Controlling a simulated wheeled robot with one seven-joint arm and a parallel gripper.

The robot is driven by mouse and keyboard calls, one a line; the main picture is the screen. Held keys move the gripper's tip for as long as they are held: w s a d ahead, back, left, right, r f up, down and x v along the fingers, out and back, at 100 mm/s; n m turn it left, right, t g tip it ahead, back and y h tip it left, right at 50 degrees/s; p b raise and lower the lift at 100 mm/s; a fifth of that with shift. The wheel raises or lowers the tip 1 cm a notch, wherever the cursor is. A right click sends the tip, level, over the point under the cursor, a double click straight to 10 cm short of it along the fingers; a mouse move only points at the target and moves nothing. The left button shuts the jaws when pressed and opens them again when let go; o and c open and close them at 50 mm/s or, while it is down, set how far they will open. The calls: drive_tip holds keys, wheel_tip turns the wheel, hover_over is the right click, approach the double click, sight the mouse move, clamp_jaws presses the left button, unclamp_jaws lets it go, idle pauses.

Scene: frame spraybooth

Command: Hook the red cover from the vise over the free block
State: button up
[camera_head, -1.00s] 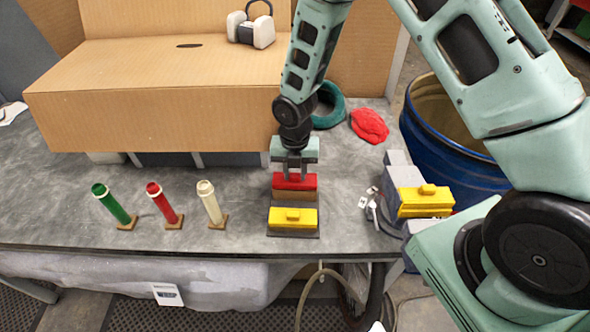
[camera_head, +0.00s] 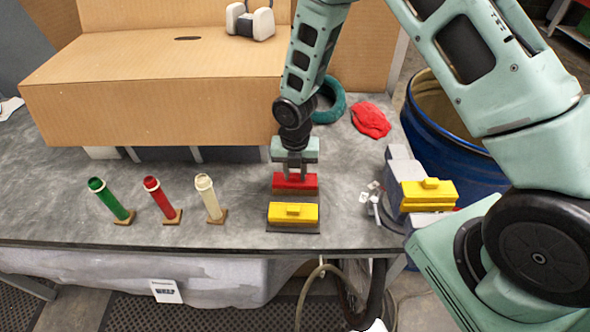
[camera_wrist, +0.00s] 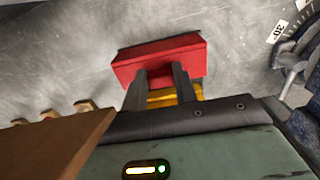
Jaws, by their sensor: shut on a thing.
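My gripper (camera_head: 294,173) is shut on the red cover (camera_head: 294,182) and points down. The cover is level and low over the brown block (camera_head: 293,193) behind the yellow cover (camera_head: 292,214). Only a thin strip of this block shows; whether the cover rests on it is hard to tell. In the wrist view the red cover (camera_wrist: 160,60) lies at my fingertips, with yellow (camera_wrist: 165,97) showing between the fingers. The grey vise (camera_head: 398,160) stands at the right, with another yellow cover (camera_head: 428,195) on it.
Green (camera_head: 108,198), red (camera_head: 160,197) and cream (camera_head: 209,196) tubes stand tilted at the left. A large cardboard box (camera_head: 150,110) fills the back. A red cloth (camera_head: 370,119) and a teal ring (camera_head: 334,103) lie behind. A blue barrel (camera_head: 435,140) stands at the right.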

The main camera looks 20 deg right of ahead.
sight(295, 174)
drive_tip(key=o, duration=1.1)
drive_tip(key=shift+c, duration=0.2)
wheel_tip(295, 174, up, 17)
drive_tip(key=b, duration=0.3)
drive_tip(key=shift+r, duration=0.2)
